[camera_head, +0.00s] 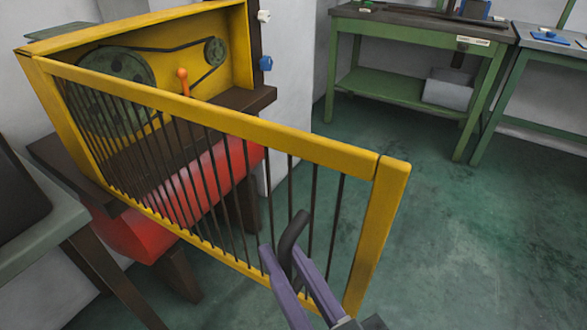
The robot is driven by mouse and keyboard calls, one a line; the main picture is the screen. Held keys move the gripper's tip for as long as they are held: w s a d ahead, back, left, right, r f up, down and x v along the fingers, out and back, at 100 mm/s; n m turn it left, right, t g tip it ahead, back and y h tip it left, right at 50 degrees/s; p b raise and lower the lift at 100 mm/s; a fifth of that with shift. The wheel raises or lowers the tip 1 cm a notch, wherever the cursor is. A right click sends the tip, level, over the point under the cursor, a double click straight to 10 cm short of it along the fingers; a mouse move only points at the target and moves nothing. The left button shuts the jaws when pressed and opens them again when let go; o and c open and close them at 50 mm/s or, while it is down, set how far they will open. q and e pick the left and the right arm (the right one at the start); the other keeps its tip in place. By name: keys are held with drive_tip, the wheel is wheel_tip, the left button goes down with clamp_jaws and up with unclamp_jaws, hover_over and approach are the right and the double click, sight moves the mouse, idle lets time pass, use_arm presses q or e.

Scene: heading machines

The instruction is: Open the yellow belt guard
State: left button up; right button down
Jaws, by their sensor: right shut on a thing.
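The yellow belt guard (220,121) is a barred frame that stands swung out from its yellow housing (140,22), its free end toward the lower middle. Inside the housing I see a large green pulley (117,66), a small pulley (214,51) and a dark belt. A dark curved handle (291,232) sits on the guard near its free end. My right gripper (284,254), with purple fingers, is shut on the handle, one finger on each side of it. The lower part of the handle is hidden between the fingers. My left gripper is not in view.
A red cylinder (146,233) lies behind the guard's bars. A green workbench (418,82) with a grey bin (449,91) on its shelf stands at the back right, another bench beside it. A grey table edge (48,228) is at left. The green floor at right is clear.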

drive_tip(key=shift+f, duration=0.1)
drive_tip(key=c, duration=1.3)
unclamp_jaws()
drive_tip(key=shift+o, duration=1.4)
drive_tip(key=shift+a, duration=0.2)
drive_tip(key=shift+o, duration=0.9)
drive_tip(key=shift+d, duration=0.1)
drive_tip(key=v, duration=0.9)
drive_tip(key=shift+s+d+p, duration=0.25)
drive_tip(key=shift+s+p, duration=0.05)
drive_tip(key=shift+s, duration=0.05)
